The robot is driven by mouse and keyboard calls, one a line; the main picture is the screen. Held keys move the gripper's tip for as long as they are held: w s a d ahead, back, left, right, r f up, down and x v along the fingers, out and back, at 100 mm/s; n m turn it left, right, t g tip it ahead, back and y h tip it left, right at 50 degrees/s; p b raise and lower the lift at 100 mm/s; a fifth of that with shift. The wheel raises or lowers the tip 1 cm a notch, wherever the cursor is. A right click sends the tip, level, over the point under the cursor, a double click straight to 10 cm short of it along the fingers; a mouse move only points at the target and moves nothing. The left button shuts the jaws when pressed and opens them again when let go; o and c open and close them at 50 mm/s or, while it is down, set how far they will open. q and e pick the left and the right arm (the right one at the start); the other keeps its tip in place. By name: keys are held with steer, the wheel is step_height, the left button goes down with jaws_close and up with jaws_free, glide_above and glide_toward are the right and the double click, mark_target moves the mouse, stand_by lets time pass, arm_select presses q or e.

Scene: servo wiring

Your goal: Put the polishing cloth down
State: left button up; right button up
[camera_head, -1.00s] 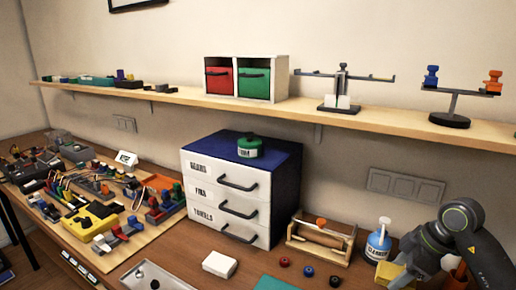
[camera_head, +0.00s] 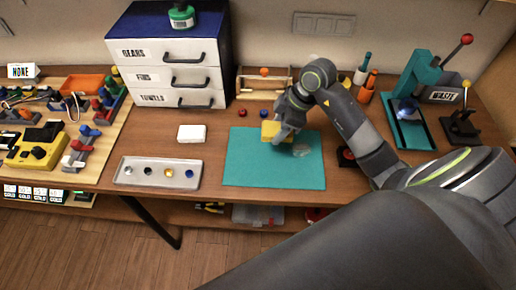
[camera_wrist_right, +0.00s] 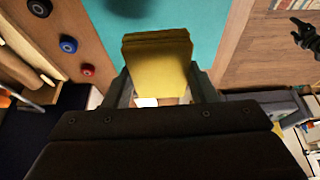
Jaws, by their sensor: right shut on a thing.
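The yellow polishing cloth (camera_head: 270,130) is a folded block held in my right gripper (camera_head: 281,137), over the upper middle of the teal mat (camera_head: 245,170). In the right wrist view the cloth (camera_wrist_right: 158,65) sits between the two fingers of the right gripper (camera_wrist_right: 163,88), with the teal mat (camera_wrist_right: 215,25) beyond it. I cannot tell whether the cloth touches the mat. My left gripper is not in view.
A metal tray (camera_head: 133,181) with several small round parts and a white block (camera_head: 192,133) lie left of the mat. A teal press (camera_head: 413,100) stands at the right. A drawer cabinet (camera_head: 130,89) and wooden rack (camera_head: 248,83) stand behind. The mat's left half is clear.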

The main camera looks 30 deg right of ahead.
glide_above(272, 156)
steer(key=d, duration=0.1)
steer(key=f, duration=0.5)
steer(key=shift+s+f+p, duration=0.15)
steer(key=shift+s+p, duration=0.2)
steer(key=shift+p, duration=0.05)
steer(key=shift+d+f, duration=0.1)
steer(key=shift+f, duration=0.7)
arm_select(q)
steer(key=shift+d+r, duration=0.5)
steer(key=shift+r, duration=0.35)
arm_select(e)
steer(key=shift+w+f, duration=0.1)
steer(key=shift+f, duration=1.5)
steer(key=shift+f, duration=0.1)
steer(key=o, duration=1)
